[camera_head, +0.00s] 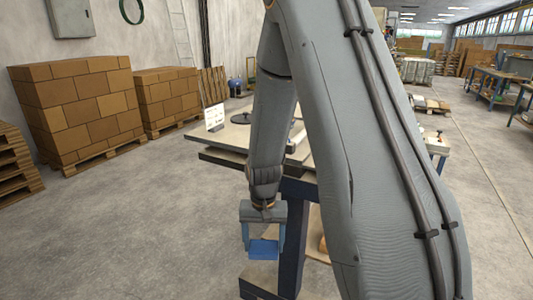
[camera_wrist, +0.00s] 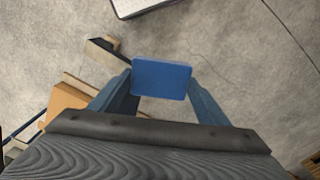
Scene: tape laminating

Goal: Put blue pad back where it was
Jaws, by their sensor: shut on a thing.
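The blue pad (camera_wrist: 161,79) is a small flat rectangle held between the two fingers of my gripper (camera_wrist: 160,82) in the wrist view. In the head view the pad (camera_head: 263,249) shows at the lower end of my gripper (camera_head: 264,243), which points down. My gripper is shut on the pad by its two sides. It hangs in the air in front of and left of the workbench's dark leg, over the concrete floor. The workbench top (camera_head: 225,143) stands behind my arm, and my arm hides much of it.
A white sign (camera_head: 214,117) and a dark round item (camera_head: 241,118) are on the bench top. A low shelf (camera_head: 258,278) shows below the gripper. Stacked boxes (camera_head: 80,100) stand on pallets at the left. The floor at left is clear.

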